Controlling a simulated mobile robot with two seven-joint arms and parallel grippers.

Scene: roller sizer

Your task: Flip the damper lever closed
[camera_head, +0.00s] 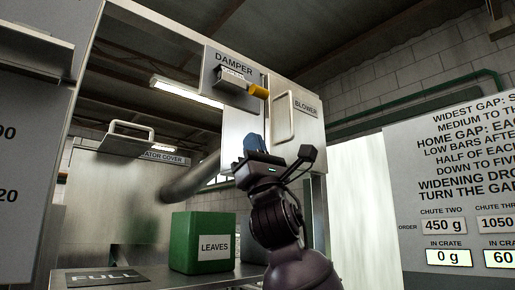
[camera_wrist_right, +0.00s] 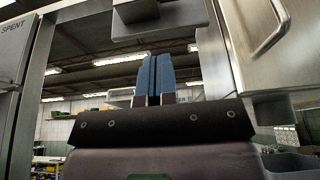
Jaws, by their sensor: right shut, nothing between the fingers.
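The damper panel (camera_head: 235,68) hangs high in the middle of the head view, lettered DAMPER. Its grey lever (camera_head: 232,79) points right and ends in a yellow-orange knob (camera_head: 259,91). My right gripper (camera_head: 254,142) is below the knob, pointing up, its blue fingers together and empty. In the right wrist view the closed fingers of the right gripper (camera_wrist_right: 155,78) stand beneath a grey part (camera_wrist_right: 155,18), with a gap between. The yellow knob does not show there. My left gripper is not in view.
The blower cabinet (camera_head: 306,125) with its handle (camera_head: 283,118) is just right of the gripper. A green leaves bin (camera_head: 192,243) stands below left. A steel cover with a handle (camera_head: 131,130) is at left. A sign board (camera_head: 440,190) is at right.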

